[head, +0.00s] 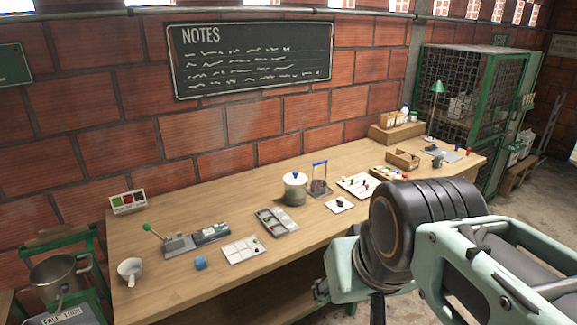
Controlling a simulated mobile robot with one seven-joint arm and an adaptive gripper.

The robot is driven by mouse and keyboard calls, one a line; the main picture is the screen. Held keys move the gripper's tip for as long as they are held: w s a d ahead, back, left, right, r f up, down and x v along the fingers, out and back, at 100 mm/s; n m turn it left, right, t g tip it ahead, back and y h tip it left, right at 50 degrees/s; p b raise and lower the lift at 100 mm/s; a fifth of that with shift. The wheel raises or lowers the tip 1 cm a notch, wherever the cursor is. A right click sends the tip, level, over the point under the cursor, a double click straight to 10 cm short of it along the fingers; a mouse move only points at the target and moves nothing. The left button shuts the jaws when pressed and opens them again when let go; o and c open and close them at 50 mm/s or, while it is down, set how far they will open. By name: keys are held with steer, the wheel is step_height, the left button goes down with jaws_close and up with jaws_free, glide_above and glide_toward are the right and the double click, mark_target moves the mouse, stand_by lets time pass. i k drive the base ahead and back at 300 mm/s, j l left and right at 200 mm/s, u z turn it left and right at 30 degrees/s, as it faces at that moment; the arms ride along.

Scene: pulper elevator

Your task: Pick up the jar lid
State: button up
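A squat greenish-grey jar (294,191) stands upright on the wooden workbench, near its middle. A pale jar lid (295,177) with a small blue knob sits on top of the jar. My arm fills the lower right of the head view, in front of the bench and to the right of the jar. No gripper fingers show clearly, so whether they are open or shut is not visible. The arm hides part of the bench's front right.
A stand with a blue top bar (319,179) is close to the jar's right. A grey tray (276,221) lies at front left and a white board (358,186) at right. A mug (130,270), lever device (178,244) and blue block (200,262) lie farther left.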

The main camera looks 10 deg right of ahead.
mark_target(295, 178)
steer(key=i+l+u, duration=0.15)
steer(key=u, duration=1.05)
steer(key=i+l+u, duration=0.1)
steer(key=l+u, duration=1)
steer(key=l, duration=0.75)
steer(key=k+l+u, duration=0.15)
steer(key=l, duration=0.9)
steer(key=l+z, duration=0.3)
steer(key=k+l+z, duration=0.1)
steer(key=l+z, duration=0.25)
steer(key=l, duration=0.1)
